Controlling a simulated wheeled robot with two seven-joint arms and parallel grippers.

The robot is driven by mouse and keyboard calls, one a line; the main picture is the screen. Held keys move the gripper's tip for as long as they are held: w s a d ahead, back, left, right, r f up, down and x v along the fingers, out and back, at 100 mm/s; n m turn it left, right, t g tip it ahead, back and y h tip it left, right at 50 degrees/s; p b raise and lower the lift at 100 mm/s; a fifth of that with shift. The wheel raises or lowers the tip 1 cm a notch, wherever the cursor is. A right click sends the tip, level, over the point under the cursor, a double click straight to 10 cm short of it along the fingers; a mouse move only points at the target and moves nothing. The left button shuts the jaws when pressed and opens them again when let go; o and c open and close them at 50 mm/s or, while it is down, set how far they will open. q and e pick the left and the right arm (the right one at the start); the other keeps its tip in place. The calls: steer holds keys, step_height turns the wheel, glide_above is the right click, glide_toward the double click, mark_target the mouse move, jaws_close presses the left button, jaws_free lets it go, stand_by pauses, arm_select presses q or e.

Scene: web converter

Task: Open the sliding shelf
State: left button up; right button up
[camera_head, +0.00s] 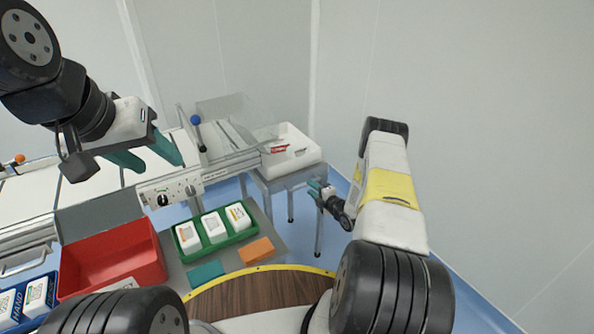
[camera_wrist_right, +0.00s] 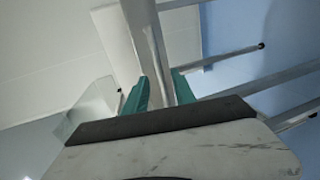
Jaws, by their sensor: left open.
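The machine (camera_head: 205,170) runs along the left, with a control panel carrying a black knob (camera_head: 162,199). A white open tray (camera_head: 308,152) stands at its right end on a grey-legged stand. I cannot tell for certain which part is the sliding shelf. My left gripper (camera_head: 152,158) is open and empty above the machine, its teal fingers apart. My right gripper (camera_head: 318,189) is low beside the tray's stand. In the right wrist view its teal fingers (camera_wrist_right: 160,90) stand either side of a grey bar (camera_wrist_right: 156,55); whether they press on it is unclear.
A red bin (camera_head: 112,262), a green tray (camera_head: 240,238) of white packs, and orange (camera_head: 257,251) and teal (camera_head: 206,274) blocks lie in front. A blue-knobbed lever (camera_head: 198,130) rises from the machine. A wall bounds the right; blue floor shows between.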

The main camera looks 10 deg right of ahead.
steer(key=shift+x, duration=2.2)
jaws_close()
